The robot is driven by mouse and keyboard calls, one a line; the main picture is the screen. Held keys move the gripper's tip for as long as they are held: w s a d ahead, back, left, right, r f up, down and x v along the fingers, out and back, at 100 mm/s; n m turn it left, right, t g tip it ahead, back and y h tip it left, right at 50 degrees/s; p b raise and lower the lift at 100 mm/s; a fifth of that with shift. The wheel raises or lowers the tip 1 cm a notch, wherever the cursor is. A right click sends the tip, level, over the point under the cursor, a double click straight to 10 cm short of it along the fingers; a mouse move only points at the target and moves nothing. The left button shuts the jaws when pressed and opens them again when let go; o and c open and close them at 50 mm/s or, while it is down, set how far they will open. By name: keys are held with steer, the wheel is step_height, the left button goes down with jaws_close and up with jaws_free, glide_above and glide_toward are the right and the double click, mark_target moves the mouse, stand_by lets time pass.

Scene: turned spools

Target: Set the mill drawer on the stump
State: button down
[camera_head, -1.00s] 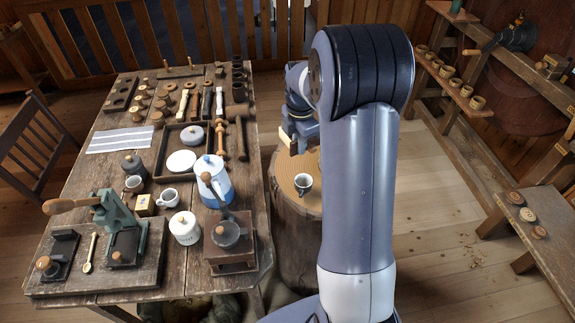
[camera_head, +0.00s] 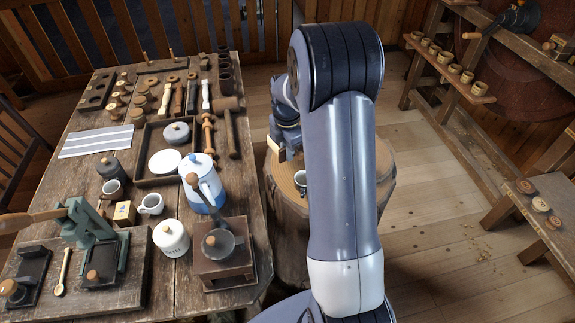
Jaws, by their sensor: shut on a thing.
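The stump (camera_head: 283,196) stands right of the table, partly hidden behind my arm. My gripper (camera_head: 284,151) is over the far left part of the stump's top, small and partly hidden by my own wrist. It is shut on a pale wooden piece that looks like the mill drawer (camera_head: 273,146). The piece is at or just above the stump's top; I cannot tell whether it touches. The coffee mill (camera_head: 223,264), a dark wooden box with a grey bowl, stands at the table's near right corner.
The table (camera_head: 183,272) is crowded with a blue and white pot (camera_head: 203,184), a lidded white jar (camera_head: 171,238), a tray and turned tools. Shelves with small cups (camera_head: 467,76) and a bench (camera_head: 545,190) are at right.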

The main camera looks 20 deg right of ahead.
mark_target(287, 172)
steer(key=shift+f+p, duration=0.4)
steer(key=shift+f, duration=2.65)
steer(key=shift+f, duration=0.15)
steer(key=c, duration=1.5)
jaws_free()
steer(key=shift+o, duration=0.2)
step_height(287, 172, up, 12)
steer(key=shift+r+b, duration=0.2)
steer(key=shift+b, duration=0.75)
steer(key=shift+f, duration=0.1)
